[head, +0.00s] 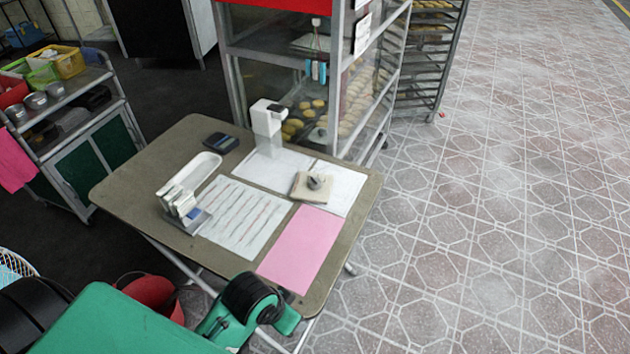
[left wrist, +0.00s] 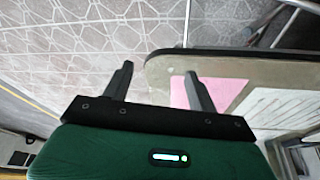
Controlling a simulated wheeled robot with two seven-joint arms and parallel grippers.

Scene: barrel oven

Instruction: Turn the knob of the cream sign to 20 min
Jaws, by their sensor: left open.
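The cream sign (head: 304,191) is a small cream block lying on the papers near the right side of the brown table in the head view. A round grey knob (head: 316,182) sits on it; its markings are too small to read. The left wrist view does not clearly show the sign. My left gripper (left wrist: 159,72) is open and empty in the left wrist view, its fingers apart near the table's edge and the pink sheet. My right gripper is in neither view.
The table (head: 140,180) holds a pink sheet (head: 300,248), a striped paper (head: 245,218), a white dispenser (head: 267,128), a white holder (head: 183,195) and a dark device (head: 220,142). A glass rack of baked goods (head: 345,105) stands behind. Tiled floor is clear at right.

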